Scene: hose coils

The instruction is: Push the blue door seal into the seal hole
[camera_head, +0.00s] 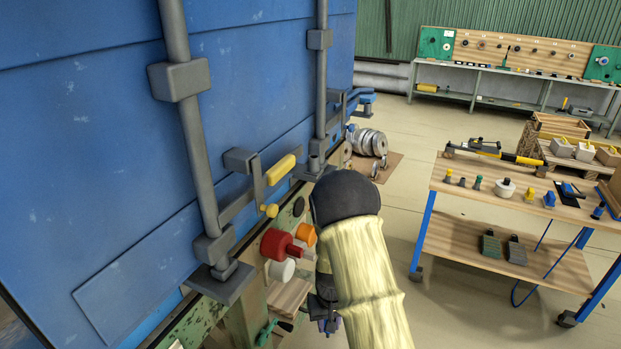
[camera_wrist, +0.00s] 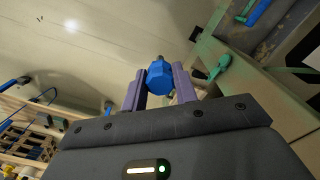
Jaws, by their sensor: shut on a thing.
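In the wrist view, my gripper (camera_wrist: 160,88) is shut on a blue faceted piece, the blue door seal (camera_wrist: 159,76), held between the two fingertips. In the head view, my gripper (camera_head: 328,324) hangs low beside the truck-like blue body, mostly hidden by my own sleeved arm. The seal cannot be made out clearly there. A dark round spot (camera_head: 299,207) shows on the green frame below the blue doors; I cannot tell whether it is the seal hole. No hole is seen in front of the seal in the wrist view.
Red (camera_head: 277,245), orange (camera_head: 305,234) and white (camera_head: 282,270) round parts stick out from the frame, close left of my arm. A yellow door handle (camera_head: 281,170) is above. A wooden-topped workbench (camera_head: 470,200) stands right. Open floor lies between.

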